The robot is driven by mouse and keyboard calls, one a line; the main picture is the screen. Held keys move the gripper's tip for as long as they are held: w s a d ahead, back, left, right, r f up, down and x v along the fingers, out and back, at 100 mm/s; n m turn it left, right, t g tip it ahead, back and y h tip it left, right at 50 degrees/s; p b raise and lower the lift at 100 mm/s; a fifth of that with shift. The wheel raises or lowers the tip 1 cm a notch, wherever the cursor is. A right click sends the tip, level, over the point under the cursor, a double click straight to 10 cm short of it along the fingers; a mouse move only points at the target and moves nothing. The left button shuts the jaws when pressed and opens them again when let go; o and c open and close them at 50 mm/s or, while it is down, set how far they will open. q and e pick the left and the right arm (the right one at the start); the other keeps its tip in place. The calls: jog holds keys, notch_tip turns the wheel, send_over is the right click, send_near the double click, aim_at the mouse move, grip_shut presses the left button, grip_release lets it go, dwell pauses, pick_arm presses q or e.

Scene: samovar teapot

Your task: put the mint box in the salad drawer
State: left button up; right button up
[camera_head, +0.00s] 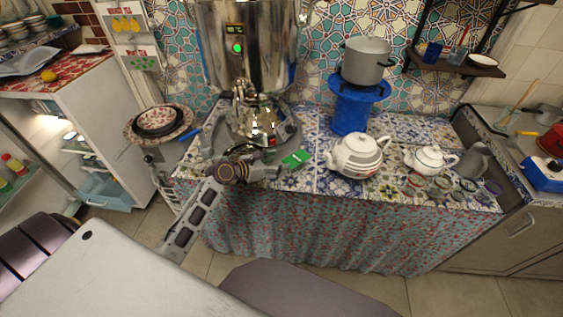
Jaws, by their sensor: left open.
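A small green box (296,158), which looks like the mint box, lies on the tiled table beside the samovar's base. My left gripper (280,170) reaches in from the lower left over the front of the table. Its fingers point right, just in front of the green box; it is open, and I cannot tell whether it touches the box. A pale blue drawer (106,196), which looks like the salad drawer, sits low in the open white fridge at the left. It appears pulled out. My right gripper is out of view.
A large shiny samovar (250,60) stands behind my gripper. To the right are a blue burner (351,112) with a grey pot (366,60), a striped teapot (357,155), a white teapot (430,160) and several small glasses. Plates (158,122) stand left of the table.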

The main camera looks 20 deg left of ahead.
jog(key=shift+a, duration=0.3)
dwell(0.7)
